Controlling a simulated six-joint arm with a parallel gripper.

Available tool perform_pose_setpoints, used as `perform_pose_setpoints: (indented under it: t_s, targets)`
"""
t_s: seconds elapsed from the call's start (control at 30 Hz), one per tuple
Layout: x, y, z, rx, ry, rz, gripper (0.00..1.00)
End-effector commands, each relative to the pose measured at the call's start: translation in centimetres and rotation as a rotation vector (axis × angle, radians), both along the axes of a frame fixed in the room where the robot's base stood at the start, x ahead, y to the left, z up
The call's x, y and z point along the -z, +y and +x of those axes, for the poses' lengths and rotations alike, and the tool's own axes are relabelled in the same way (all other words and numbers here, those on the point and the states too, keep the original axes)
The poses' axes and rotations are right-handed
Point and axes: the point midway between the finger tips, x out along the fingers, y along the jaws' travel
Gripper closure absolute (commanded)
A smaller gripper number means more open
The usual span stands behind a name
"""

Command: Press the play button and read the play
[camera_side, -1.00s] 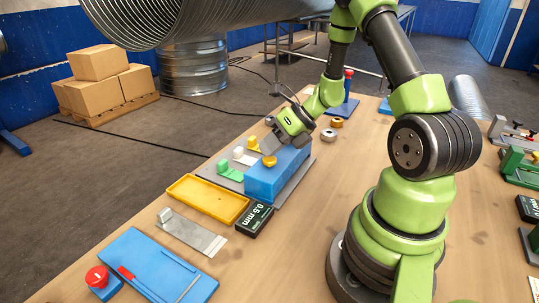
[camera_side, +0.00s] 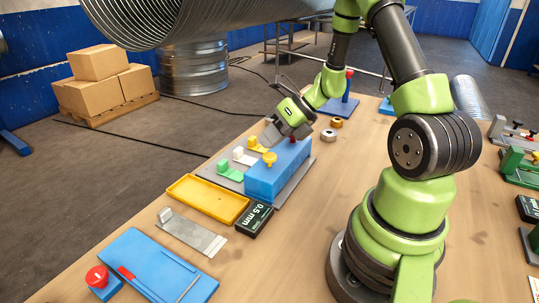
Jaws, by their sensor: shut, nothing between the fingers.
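A red push button (camera_side: 97,276) sits on a small blue base at the front left, far from my gripper. No button in view has a readable "play" label.
Green (camera_side: 230,170), white (camera_side: 243,157) and yellow (camera_side: 256,145) brackets stand left of the block. A yellow tray (camera_side: 207,199), a metal plate (camera_side: 190,231) and a blue board (camera_side: 155,265) lie nearer. Two rings (camera_side: 329,135) lie beyond the block. Bare wood lies right of the readout.

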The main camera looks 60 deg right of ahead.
Motion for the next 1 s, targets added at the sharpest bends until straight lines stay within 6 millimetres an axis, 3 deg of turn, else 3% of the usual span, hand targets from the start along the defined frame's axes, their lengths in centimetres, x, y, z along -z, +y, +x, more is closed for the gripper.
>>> perform_pose_setpoints:
  t_s: [0.37, 0.8, 1.0]
  targets:
    - [-0.2, 0.0, 0.0, 0.001, 0.0, 0.001, 1.0]
    - [-4.4, 0.0, 0.0, 0.0, -0.003, -0.001, 1.0]
    - [-5.1, 0.0, 0.0, 0.001, 0.0, 0.001, 1.0]
